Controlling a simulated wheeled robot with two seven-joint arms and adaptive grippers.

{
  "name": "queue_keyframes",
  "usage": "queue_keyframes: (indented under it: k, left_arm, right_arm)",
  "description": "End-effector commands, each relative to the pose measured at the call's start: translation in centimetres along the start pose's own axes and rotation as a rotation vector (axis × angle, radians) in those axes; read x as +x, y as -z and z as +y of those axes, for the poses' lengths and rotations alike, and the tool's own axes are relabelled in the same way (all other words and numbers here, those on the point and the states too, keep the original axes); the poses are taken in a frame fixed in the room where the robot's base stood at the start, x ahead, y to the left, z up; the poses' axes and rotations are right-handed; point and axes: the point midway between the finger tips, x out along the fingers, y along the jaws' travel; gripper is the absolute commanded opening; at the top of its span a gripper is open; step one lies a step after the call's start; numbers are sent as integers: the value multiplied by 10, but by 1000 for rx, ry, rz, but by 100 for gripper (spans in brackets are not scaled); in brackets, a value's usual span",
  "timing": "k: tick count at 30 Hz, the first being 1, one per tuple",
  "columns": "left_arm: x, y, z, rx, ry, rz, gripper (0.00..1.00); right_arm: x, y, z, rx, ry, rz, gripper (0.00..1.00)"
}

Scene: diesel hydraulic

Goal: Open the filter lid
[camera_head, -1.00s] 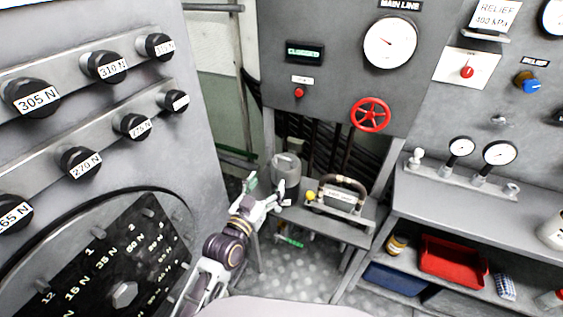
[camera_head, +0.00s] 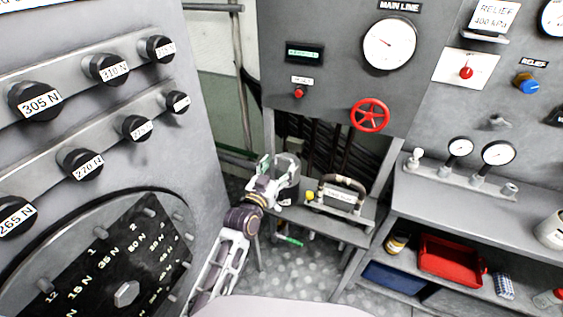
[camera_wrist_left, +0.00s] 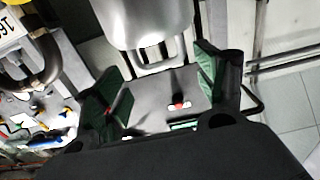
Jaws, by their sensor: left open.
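The filter is a grey cylinder (camera_head: 288,164) on a small metal bench below the main panel. Its top shows in the head view; its lower part is partly hidden by my left gripper. My left gripper (camera_head: 273,178) is beside the filter, on its left and near side. In the left wrist view the smooth grey body of the filter (camera_wrist_left: 155,22) is at the top, beyond and between the spread green-padded fingers of the gripper (camera_wrist_left: 163,88). The gripper is open with nothing between its fingers. I cannot tell whether any finger touches the filter. My right gripper is not in view.
A handled device with a yellow knob (camera_head: 340,195) stands right of the filter on the bench (camera_head: 350,236). A red handwheel (camera_head: 370,115) sits on the panel above. A large knobbed panel (camera_head: 200,150) stands close on the left. A red tray (camera_head: 450,260) lies on the right shelf.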

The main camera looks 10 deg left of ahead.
Motion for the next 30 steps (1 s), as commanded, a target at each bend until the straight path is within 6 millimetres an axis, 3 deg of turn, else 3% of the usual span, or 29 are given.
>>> queue_keyframes:
  k: [10, 24, 30]
  left_arm:
    - [25, 0, 0, -1, 0, 0, 72]
    - [30, 0, 0, -1, 0, 0, 72]
    - [30, 0, 0, -1, 0, 0, 47]
  right_arm:
    - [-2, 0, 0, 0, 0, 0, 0]
    - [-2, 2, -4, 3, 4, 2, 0]
    - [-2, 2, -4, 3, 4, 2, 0]
